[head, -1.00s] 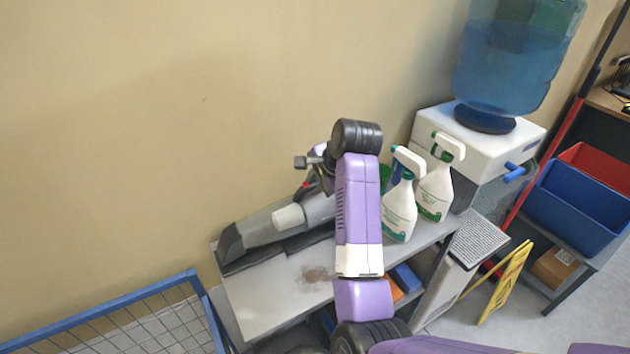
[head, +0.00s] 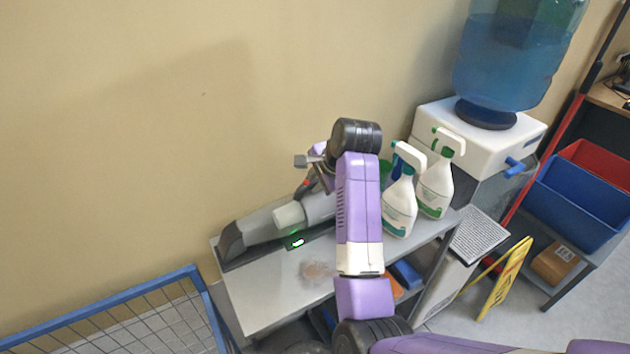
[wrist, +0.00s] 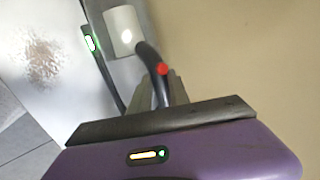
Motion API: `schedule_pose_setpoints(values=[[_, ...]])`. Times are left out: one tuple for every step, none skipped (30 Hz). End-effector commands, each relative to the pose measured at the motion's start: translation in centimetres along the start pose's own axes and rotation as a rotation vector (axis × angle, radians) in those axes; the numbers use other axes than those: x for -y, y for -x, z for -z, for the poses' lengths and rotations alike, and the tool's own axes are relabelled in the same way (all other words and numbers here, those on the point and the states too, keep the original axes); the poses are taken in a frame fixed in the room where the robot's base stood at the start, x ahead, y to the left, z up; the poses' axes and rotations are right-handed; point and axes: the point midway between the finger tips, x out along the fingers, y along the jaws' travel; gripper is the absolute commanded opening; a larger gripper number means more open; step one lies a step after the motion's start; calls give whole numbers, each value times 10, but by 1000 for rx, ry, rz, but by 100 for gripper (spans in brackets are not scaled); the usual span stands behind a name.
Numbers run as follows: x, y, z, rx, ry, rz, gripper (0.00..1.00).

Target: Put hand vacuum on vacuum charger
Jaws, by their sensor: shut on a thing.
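The hand vacuum (head: 262,229) is grey with a dark nozzle at the left and a pale band. It lies along the dark vacuum charger (head: 312,243) on the shelf top, close to the wall. A green-white light shows on the charger, also in the wrist view (wrist: 90,43). My gripper (head: 318,178) is over the vacuum's right end, partly hidden by my arm. In the wrist view, my gripper (wrist: 166,88) is shut on the vacuum's black handle (wrist: 150,58), beside a red button. The contact between vacuum and charger is mostly hidden.
Two white spray bottles (head: 399,208) (head: 436,187) stand right of my arm. A water dispenser (head: 480,125) is behind them. The metal shelf top (head: 262,290) is clear in front, apart from a brownish stain. A blue wire cart (head: 135,293) is at the lower left.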

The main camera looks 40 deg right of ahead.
Motion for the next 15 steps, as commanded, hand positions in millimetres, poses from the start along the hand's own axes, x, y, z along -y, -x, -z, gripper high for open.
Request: schedule_pose_setpoints(values=[[1, 0, 0, 0, 0, 5, 0], [1, 0, 0, 0, 0, 5, 0], [1, 0, 0, 0, 0, 5, 0], [1, -1, 0, 0, 0, 5, 0], [1, 0, 0, 0, -1, 6, 28], [1, -1, 0, 0, 0, 5, 36], [1, -1, 0, 0, 0, 5, 42], [0, -1, 0, 0, 0, 4, 48], [0, -1, 0, 0, 0, 4, 48], [0, -1, 0, 0, 0, 3, 48], [0, -1, 0, 0, 0, 3, 48], [0, -1, 0, 0, 0, 3, 48], [0, -1, 0, 0, 0, 2, 48], [0, -1, 0, 0, 0, 2, 48], [-3, -3, 0, 0, 0, -4, 48]])
